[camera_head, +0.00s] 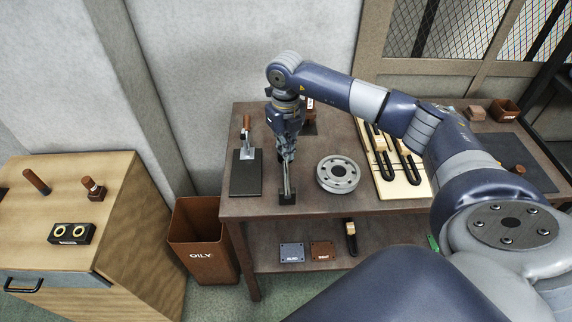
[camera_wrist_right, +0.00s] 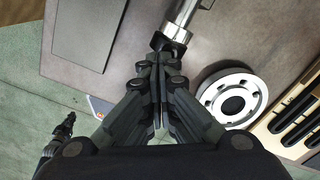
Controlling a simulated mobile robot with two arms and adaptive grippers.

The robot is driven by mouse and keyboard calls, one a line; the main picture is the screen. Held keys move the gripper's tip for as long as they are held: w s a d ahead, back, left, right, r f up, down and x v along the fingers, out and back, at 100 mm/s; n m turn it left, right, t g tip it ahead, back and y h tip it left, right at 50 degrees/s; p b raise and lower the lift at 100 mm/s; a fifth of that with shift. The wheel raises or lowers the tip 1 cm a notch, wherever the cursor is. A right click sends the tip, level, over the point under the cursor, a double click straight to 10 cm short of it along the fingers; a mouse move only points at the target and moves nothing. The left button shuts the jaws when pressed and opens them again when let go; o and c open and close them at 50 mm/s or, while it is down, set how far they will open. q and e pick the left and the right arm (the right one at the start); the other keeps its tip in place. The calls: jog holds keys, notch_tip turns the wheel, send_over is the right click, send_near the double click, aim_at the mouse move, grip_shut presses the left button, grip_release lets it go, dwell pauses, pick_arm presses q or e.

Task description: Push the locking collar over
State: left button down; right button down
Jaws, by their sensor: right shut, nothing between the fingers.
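My right gripper (camera_head: 286,155) is shut and empty, pointing down at the bench's front edge. A slim metal spindle on a small black base (camera_head: 287,198) stands just below it in the head view. In the right wrist view the shut fingertips (camera_wrist_right: 158,58) are at a dark end piece (camera_wrist_right: 172,42) on a shiny metal cylinder (camera_wrist_right: 184,20). They look very close to it; I cannot tell whether they touch. I cannot clearly make out which part is the locking collar. A grey metal reel (camera_head: 338,174) with round holes lies flat to the right; it also shows in the wrist view (camera_wrist_right: 232,98).
A dark plate with a brown-handled clamp (camera_head: 246,172) is left of the spindle. A pale board with black slotted pieces (camera_head: 398,180) is right of the reel. A brown OILY bin (camera_head: 203,240) and wooden cabinet (camera_head: 120,200) stand left. The lower shelf holds small boxes (camera_head: 292,253).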

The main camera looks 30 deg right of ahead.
jog(key=shift+r+p, duration=1.65)
jog(key=shift+r, duration=0.75)
notch_tip(320, 180, up, 12)
